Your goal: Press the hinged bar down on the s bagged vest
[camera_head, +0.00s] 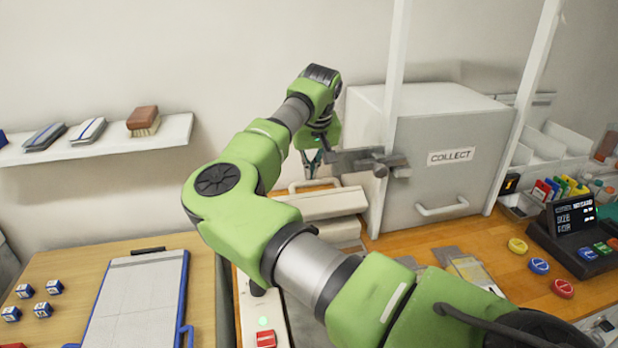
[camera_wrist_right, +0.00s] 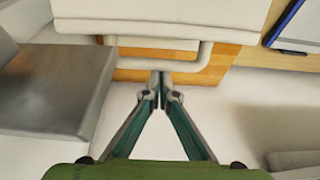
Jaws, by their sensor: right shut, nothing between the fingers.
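The pale hinged bar (camera_head: 325,205) lies across a white machine behind my right arm, with a loop handle (camera_head: 313,183) at its far side. My right gripper (camera_head: 312,168) points down close to the handle and is shut and empty. In the right wrist view, the shut fingertips (camera_wrist_right: 160,80) overlap the handle (camera_wrist_right: 203,58), beside the pale bar (camera_wrist_right: 160,20); I cannot tell whether they touch it. I cannot make out a bagged vest under the bar. Flat grey packets (camera_head: 472,268) lie on the wooden counter. My left gripper is not in view.
A grey COLLECT cabinet (camera_head: 425,185) with white posts stands right of the bar, a grey bracket (camera_head: 355,160) sticking out towards my gripper. A clipboard (camera_head: 135,305) and small blue-white blocks (camera_head: 43,308) lie at left. Colored buttons (camera_head: 538,266) and a display (camera_head: 575,217) are at right.

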